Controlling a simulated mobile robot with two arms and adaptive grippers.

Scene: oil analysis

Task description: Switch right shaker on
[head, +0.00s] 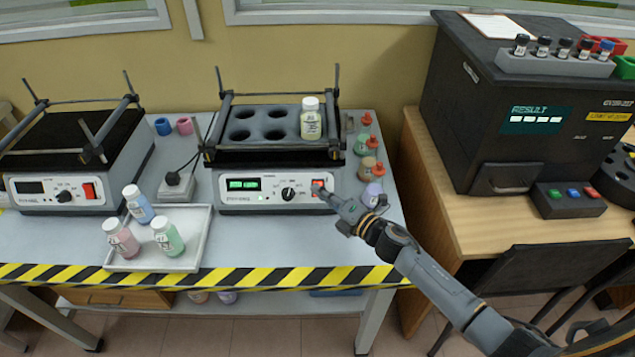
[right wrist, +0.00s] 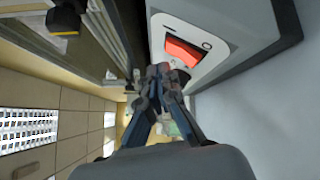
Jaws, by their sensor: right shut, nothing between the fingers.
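The right shaker (head: 275,192) stands on the table with a lit green display (head: 244,184), a black knob (head: 289,193) and a red power switch (head: 318,187) at the right end of its front. One capped bottle (head: 311,120) with yellowish content stands in its rack. My right gripper (head: 322,191) is shut and empty, its fingertips at the red switch. In the right wrist view the red switch (right wrist: 183,52) shows just beyond the shut fingertips (right wrist: 163,72); I cannot tell whether they touch it. My left gripper is not in view.
The left shaker (head: 66,190) has a dark display. A white tray (head: 200,235) with three bottles lies in front between the shakers. A dark analyser (head: 490,110) stands on a wooden desk (head: 440,190) at right.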

